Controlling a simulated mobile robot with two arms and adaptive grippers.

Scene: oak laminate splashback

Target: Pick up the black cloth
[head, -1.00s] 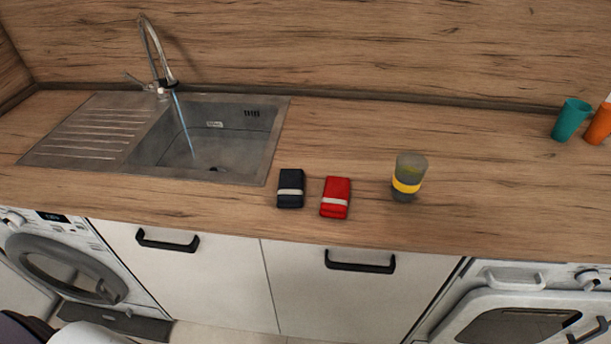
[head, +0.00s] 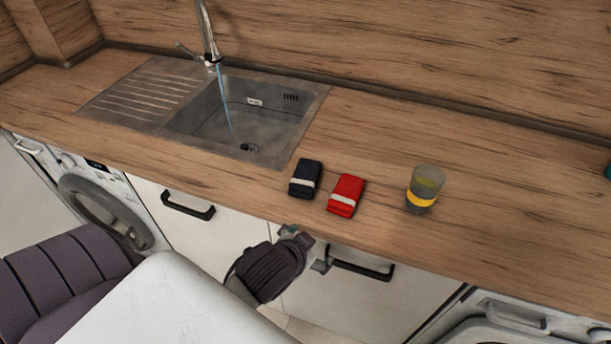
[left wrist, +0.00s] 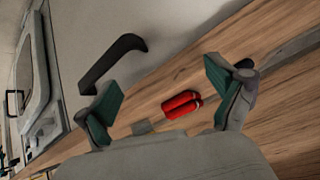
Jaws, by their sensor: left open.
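The black cloth (head: 305,178) is a folded dark bundle with a pale band, lying on the wooden counter near its front edge, just right of the sink. My right gripper is not in view.
A grey glass with a yellow band (head: 424,189) stands right of the red cloth. The steel sink (head: 240,119) has its tap running. Cabinet handles (head: 362,264) stick out below the counter edge.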

